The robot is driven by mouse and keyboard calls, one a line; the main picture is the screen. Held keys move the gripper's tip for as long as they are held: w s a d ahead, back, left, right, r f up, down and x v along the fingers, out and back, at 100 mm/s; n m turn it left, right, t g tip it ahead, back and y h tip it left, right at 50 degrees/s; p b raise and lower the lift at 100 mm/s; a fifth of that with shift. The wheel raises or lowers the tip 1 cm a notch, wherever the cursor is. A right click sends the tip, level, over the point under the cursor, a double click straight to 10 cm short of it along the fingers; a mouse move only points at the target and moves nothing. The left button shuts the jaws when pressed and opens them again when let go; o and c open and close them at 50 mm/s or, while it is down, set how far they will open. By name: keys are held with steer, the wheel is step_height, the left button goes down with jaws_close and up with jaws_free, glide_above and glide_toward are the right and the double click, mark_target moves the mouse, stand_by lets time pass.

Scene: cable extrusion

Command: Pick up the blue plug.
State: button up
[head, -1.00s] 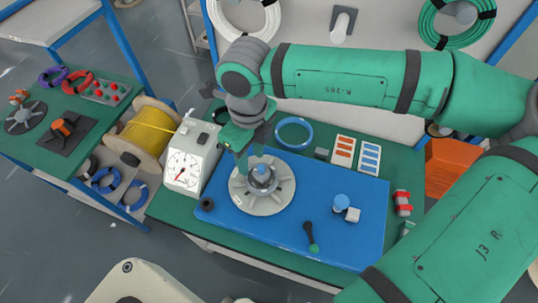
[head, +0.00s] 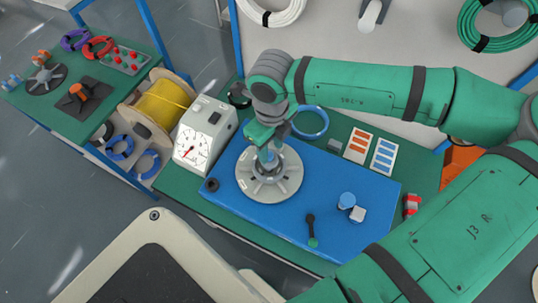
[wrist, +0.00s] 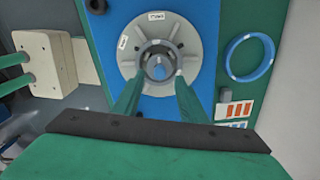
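The blue plug (wrist: 158,70) shows in the wrist view, upright in the middle opening of a grey round flange (wrist: 131,52). The flange lies on a blue mat (head: 225,205) in the head view. My gripper (head: 267,158) is directly above the flange's centre in the head view and hides most of the plug. In the wrist view my gripper (wrist: 158,82) has its two green fingers apart, one on each side of the plug, with a gap visible between. Whether the fingertips are level with the plug I cannot tell.
A white dial gauge box (head: 198,135) stands left of the flange. A blue ring (head: 311,122) lies behind it. Label cards (head: 384,152) lie at the back right.

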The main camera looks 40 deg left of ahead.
mark_target(270, 154)
steer(key=shift+a+f, duration=0.1)
steer(key=shift+f, duration=1.5)
jaws_close()
steer(key=shift+r, duration=0.1)
